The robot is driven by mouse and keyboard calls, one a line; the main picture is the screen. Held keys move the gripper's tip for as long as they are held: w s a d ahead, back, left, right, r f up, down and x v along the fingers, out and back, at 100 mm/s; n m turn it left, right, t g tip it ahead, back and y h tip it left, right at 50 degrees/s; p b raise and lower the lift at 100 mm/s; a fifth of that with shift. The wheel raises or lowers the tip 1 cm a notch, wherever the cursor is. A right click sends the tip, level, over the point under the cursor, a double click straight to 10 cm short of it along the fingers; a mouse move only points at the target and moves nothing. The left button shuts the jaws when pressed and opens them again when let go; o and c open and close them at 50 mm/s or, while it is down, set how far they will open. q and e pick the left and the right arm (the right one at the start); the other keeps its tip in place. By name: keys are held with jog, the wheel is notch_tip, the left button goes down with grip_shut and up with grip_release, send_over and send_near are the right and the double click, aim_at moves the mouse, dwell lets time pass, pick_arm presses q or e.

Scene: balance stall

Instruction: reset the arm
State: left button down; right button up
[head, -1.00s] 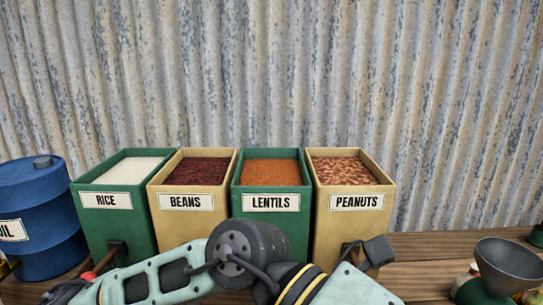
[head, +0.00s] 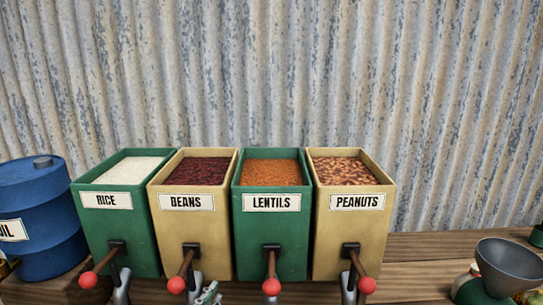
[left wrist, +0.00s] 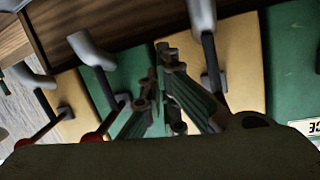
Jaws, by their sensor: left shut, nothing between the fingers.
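My left gripper (left wrist: 160,68) shows in the left wrist view with its fingertips together and nothing between them. It is in front of the bins, around the line between a green bin and a tan bin. In the head view only a small pale green part of my left gripper or arm (head: 208,295) shows at the bottom edge, below the beans bin. My right gripper is in neither view.
Rice (head: 114,232), beans (head: 193,232), lentils (head: 270,230) and peanuts (head: 350,228) bins stand in a row. Red-knobbed levers (head: 271,287) and grey spouts stick out in front. A blue oil drum (head: 40,225) stands left, a grey funnel (head: 507,265) right.

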pick_arm(q)
jog(key=s+a+f+g, duration=0.1)
jog(key=s+f+g, duration=0.1)
jog(key=f, duration=0.3)
jog(key=s+a+f+n+g+y, duration=0.1)
jog(key=s+a+f+g, duration=0.1)
jog(key=s+f, duration=0.3)
jog(key=s+a+f+g, duration=0.2)
jog(key=s+f, duration=0.1)
jog(key=f, duration=0.2)
jog(key=shift+s+a+y, duration=0.25)
jog(key=shift+s+y, duration=0.15)
jog(key=s+a+f+g, duration=0.3)
jog(key=s+f+g, duration=0.3)
jog(key=s, duration=0.7)
jog(key=s+f+g, duration=0.1)
jog(key=s+f, duration=0.2)
jog(key=f, duration=2.7)
jog(key=s+a+f+g, duration=0.1)
jog(key=s+a+f, duration=0.2)
jog(key=s+f, duration=1.1)
jog(key=shift+s+y, duration=0.3)
jog(key=shift+s, duration=0.85)
